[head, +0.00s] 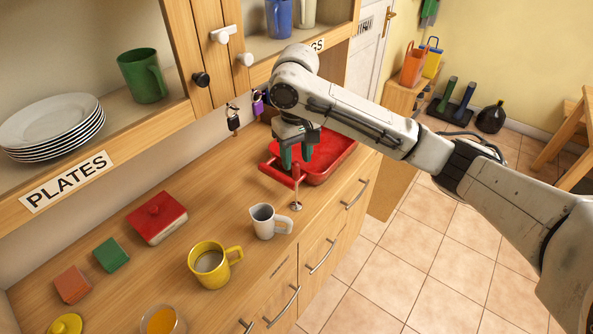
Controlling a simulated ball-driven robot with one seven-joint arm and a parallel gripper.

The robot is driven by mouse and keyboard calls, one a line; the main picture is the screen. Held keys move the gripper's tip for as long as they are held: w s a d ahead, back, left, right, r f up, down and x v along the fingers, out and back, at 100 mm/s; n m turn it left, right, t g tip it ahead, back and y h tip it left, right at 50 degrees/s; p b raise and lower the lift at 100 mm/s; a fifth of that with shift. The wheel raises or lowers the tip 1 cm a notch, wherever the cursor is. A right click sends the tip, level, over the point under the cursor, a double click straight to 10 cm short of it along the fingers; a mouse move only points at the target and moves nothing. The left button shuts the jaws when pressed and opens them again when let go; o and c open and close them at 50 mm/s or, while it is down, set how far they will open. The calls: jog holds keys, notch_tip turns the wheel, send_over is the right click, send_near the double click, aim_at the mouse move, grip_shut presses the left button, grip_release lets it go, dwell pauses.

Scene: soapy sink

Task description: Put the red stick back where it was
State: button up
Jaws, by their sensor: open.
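A thin red stick (296,175) stands about upright in front of the red tray (330,176), above a small round metal base (296,207) on the wooden counter. My gripper (297,157) points down with its green fingertips apart, one on each side of the stick's upper end in the picture. It is open. I cannot tell whether either finger touches the stick. The arm and gripper hide part of the tray's far side.
A white jug (267,222), a yellow mug (210,266) and a red box (157,218) stand on the counter to the left. Green (111,255) and orange (72,284) blocks lie farther left. An open cupboard holding plates (52,125) hangs above. The counter's front edge runs close by the jug.

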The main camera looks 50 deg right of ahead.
notch_tip(320, 180, up, 6)
jog(key=shift+f, duration=0.15)
dwell(0.6)
